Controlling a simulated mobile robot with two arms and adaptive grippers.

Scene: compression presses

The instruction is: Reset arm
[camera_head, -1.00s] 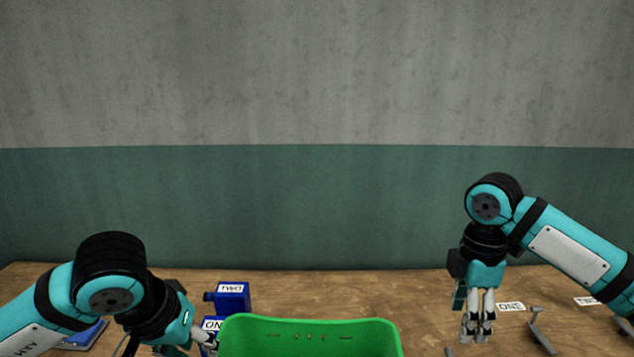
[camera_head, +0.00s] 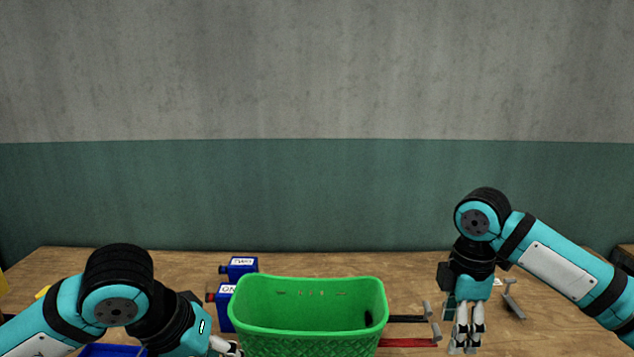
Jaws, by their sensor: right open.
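My right arm comes in from the right, and its gripper (camera_head: 464,346) points straight down over the table. Its fingers are slightly apart with nothing seen between them. My left arm comes in from the lower left, and its gripper (camera_head: 226,347) shows only in part at the bottom edge, beside the left side of the green basket (camera_head: 312,347). Whether the left fingers touch or hold the basket cannot be told.
Two blue presses or containers, labelled TWO (camera_head: 240,267) and ONE (camera_head: 222,300), stand left of the basket. Grey-ended levers (camera_head: 430,311) lie between the basket and my right gripper. Another grey lever (camera_head: 513,300) is right of it. The back of the wooden table (camera_head: 350,262) is clear.

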